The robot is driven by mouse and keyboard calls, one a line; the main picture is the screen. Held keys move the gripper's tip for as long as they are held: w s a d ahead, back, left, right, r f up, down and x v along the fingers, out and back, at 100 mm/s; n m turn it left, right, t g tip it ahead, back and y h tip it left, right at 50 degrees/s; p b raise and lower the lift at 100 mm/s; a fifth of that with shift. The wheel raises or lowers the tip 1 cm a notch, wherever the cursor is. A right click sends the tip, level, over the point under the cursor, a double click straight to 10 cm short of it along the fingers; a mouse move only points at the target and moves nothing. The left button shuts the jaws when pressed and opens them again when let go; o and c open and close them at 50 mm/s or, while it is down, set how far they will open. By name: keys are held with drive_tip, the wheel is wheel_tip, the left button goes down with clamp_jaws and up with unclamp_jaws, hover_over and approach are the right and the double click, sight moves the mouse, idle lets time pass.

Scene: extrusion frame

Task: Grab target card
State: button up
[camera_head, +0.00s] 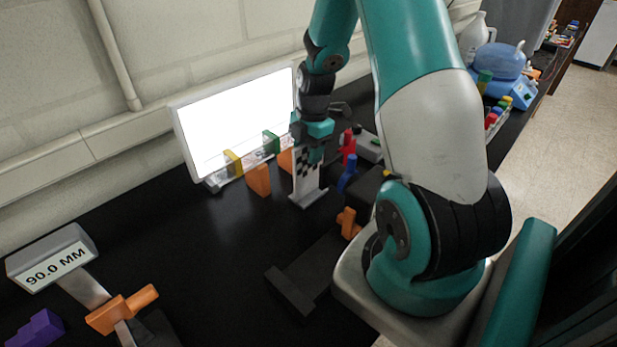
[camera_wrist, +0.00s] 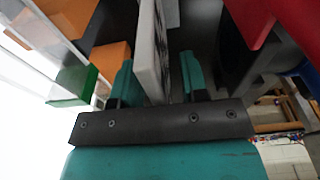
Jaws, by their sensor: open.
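The target card (camera_head: 305,180) is an upright white plate with a black checker pattern, standing on a grey base (camera_head: 308,199) on the black bench. My gripper (camera_head: 313,152) is at the card's upper part, reaching down from above. In the wrist view, the card (camera_wrist: 150,40) passes between the two teal fingers of my gripper (camera_wrist: 156,75). The fingers are open, with a visible gap on each side of the card. My gripper hides part of the card's top in the head view.
A bright white panel (camera_head: 235,120) stands behind, with orange (camera_head: 258,180), yellow and green blocks before it. Red (camera_head: 348,146) and blue (camera_head: 348,174) parts stand close right of the card. A 90.0 MM gauge (camera_head: 55,262) lies front left.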

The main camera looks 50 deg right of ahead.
clamp_jaws()
idle(0.4)
